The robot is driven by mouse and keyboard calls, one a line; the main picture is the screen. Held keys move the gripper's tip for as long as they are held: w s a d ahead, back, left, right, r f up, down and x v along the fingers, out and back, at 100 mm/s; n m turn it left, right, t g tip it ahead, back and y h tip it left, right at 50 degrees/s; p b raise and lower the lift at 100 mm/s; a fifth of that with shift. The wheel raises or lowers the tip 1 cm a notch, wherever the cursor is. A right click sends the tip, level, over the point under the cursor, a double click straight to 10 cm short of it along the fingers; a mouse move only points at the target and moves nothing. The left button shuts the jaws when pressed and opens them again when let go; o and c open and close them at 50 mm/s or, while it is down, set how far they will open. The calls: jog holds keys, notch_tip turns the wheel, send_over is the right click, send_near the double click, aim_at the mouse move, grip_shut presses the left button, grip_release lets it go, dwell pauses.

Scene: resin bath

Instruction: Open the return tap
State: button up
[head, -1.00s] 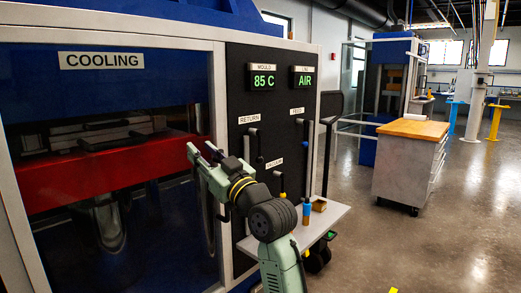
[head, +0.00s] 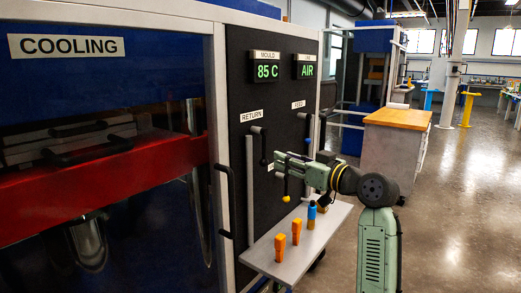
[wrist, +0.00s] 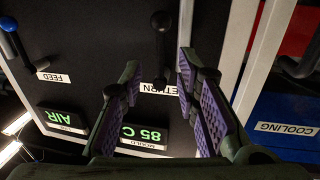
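The return tap (head: 264,147) is a black lever on the dark panel, under the RETURN label (head: 251,115). Its handle hangs straight down. In the wrist view, which is roughly upside down, the return tap (wrist: 161,42) shows with its dark knob in line with the gap between my fingers. My gripper (head: 278,162) is in front of the panel, near and slightly below the handle's lower end. In the wrist view my gripper (wrist: 159,65) is open, with purple pads apart and nothing between them. How far the fingertips are from the handle is hard to tell.
The feed tap (head: 306,130), with a blue end, hangs to the right. A yellow-ended lever (head: 286,190) hangs below my gripper. A grey shelf (head: 262,258) below carries orange items (head: 280,247) and a blue bottle (head: 312,214). Displays read 85 C (head: 267,71) and AIR (head: 306,71).

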aim_at(264, 158)
jog(key=p+x, duration=0.2)
jog(key=x, duration=0.7)
jog(key=shift+w+a+p, duration=0.1)
jog(key=shift+a+p, duration=0.05)
jog(key=shift+p, duration=0.15)
grip_shut()
dwell(0.4)
